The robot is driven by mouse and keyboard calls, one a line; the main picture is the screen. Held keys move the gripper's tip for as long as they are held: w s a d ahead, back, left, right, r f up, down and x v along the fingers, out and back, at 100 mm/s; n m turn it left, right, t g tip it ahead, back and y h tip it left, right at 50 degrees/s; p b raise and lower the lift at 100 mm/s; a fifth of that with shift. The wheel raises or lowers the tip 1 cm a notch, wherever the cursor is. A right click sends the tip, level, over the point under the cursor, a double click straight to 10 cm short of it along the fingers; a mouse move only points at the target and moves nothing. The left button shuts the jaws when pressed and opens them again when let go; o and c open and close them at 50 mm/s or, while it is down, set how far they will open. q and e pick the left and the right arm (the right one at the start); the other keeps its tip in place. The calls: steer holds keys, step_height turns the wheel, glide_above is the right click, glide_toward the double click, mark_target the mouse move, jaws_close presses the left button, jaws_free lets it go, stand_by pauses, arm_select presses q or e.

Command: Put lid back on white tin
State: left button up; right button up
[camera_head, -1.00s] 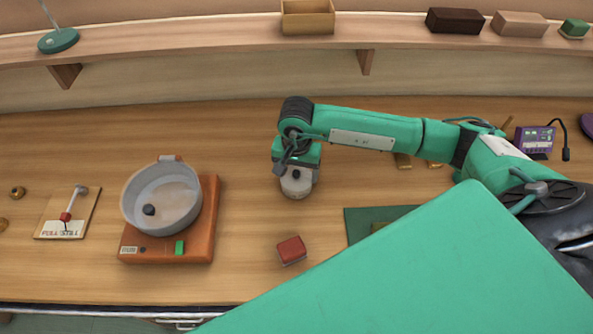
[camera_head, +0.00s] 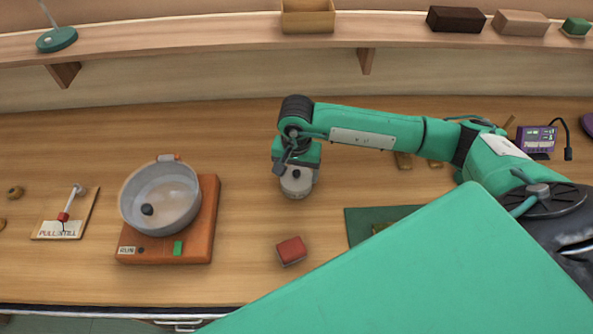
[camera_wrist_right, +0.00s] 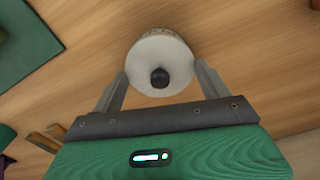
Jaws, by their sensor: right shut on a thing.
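The white tin (camera_head: 298,191) stands on the wooden bench near the middle of the head view. Its pale round lid with a black knob (camera_wrist_right: 160,50) fills the space between the fingers in the right wrist view. My right gripper (camera_head: 296,168) points down over the tin and is shut on the lid, one finger on each side. The lid appears to be at the top of the tin; whether it is fully seated cannot be told. Printed marks show along the far rim in the wrist view. My left gripper is not in view.
A grey pan (camera_head: 160,205) with a dark ball sits on an orange base (camera_head: 197,245) at left. A lever board (camera_head: 50,229) is farther left. A red block (camera_head: 291,250) lies in front of the tin, and a green mat (camera_head: 362,222) to its right. Bench behind the tin is clear.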

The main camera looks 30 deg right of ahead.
steer(key=o, duration=1)
steer(key=shift+c, duration=0.2)
steer(key=shift+r, duration=0.15)
steer(key=shift+r+p, duration=1.05)
steer(key=shift+r, duration=2.35)
steer(key=shift+c, duration=0.4)
jaws_close()
steer(key=shift+f, duration=0.2)
steer(key=shift+f+b, duration=2.15)
steer(key=shift+b, duration=0.3)
